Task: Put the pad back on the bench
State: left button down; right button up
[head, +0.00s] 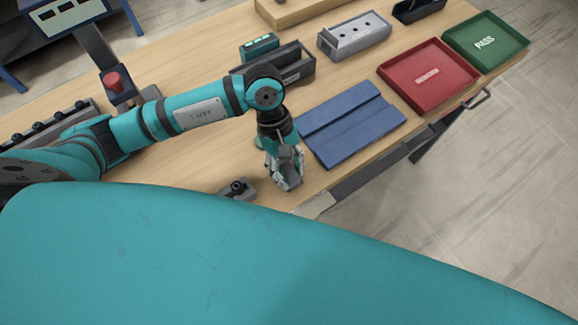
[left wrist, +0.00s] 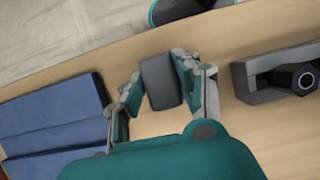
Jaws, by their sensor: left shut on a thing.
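My left gripper (head: 288,180) points down over the front edge area of the wooden bench (head: 190,62), between a blue grooved mat and a small grey fixture. In the left wrist view the left gripper (left wrist: 160,88) is shut on a dark grey pad (left wrist: 161,82), a small block with rounded edges held between the two fingertips. Bare bench wood shows around the pad there. I cannot tell whether the pad touches the bench. In the head view the fingers hide most of the pad. My right gripper is not in view.
The blue mat (head: 350,122) lies right of the gripper and the grey fixture (head: 238,188) left of it. Farther back are a dark open box (head: 292,70), a grey block with holes (head: 354,38), a red tray (head: 428,98) and a green PASS tray (head: 505,55).

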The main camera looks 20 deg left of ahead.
pick_arm(q)
jog(key=shift+f, duration=0.1)
jog(key=c, duration=1.4)
grip_release()
jog(key=o, duration=0.5)
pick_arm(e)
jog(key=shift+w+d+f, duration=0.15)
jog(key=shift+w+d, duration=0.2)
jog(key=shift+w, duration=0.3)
pick_arm(q)
jog(key=shift+r, duration=0.2)
jog(key=shift+w+a+r, duration=0.15)
jog(key=shift+w+r, duration=0.05)
jog(key=b+v, duration=0.3)
jog(key=v, duration=0.8)
jog(key=shift+r+b, duration=0.15)
jog(key=shift+b, duration=0.25)
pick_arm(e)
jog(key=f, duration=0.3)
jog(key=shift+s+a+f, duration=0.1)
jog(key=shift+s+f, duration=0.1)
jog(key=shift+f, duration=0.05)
